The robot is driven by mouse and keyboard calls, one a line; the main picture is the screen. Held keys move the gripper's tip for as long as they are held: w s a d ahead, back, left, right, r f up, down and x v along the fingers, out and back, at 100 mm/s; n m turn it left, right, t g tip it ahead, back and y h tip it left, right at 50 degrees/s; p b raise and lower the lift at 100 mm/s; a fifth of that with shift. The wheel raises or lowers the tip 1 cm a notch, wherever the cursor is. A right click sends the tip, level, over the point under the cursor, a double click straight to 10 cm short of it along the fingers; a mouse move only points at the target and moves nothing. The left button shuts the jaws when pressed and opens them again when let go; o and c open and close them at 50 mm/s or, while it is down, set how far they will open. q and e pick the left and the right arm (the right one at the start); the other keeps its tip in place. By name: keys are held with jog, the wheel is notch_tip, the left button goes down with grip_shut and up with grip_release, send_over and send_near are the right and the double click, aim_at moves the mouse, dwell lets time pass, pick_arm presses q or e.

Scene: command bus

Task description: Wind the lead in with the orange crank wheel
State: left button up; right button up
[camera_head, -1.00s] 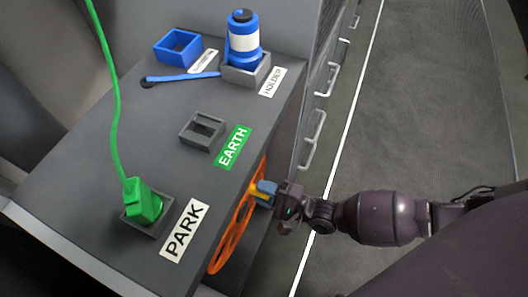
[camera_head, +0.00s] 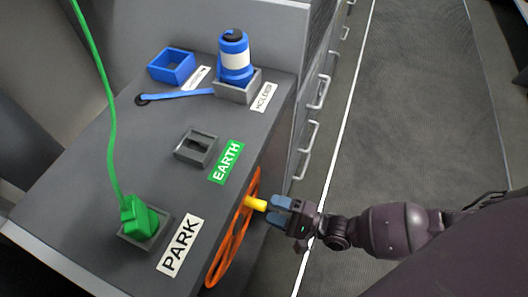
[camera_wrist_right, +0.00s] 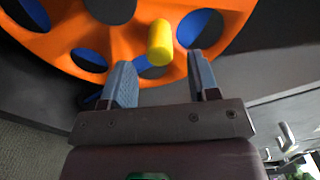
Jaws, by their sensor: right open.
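The orange crank wheel (camera_head: 233,240) is mounted on the side of the grey cabinet, with a yellow handle (camera_head: 256,204) sticking out toward my right gripper. My right gripper (camera_head: 275,210) is open, its blue fingertips just off the handle's end. In the right wrist view the wheel (camera_wrist_right: 110,45) fills the top, and the yellow handle (camera_wrist_right: 160,42) lies ahead of and between the open fingers (camera_wrist_right: 163,80). The green lead (camera_head: 110,115) runs up from a green plug (camera_head: 139,218) in the socket by the PARK label. My left gripper is out of view.
On the cabinet top are an empty grey EARTH socket (camera_head: 196,149), a blue square frame (camera_head: 171,66), a blue strap (camera_head: 180,95), and a blue and white bottle-like object (camera_head: 236,57) in a grey holder. Drawer handles (camera_head: 319,92) line the cabinet side. The floor at right is clear.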

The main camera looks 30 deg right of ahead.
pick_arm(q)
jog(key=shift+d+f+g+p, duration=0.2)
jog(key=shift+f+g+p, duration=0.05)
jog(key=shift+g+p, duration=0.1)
pick_arm(e)
jog(key=v, duration=0.6)
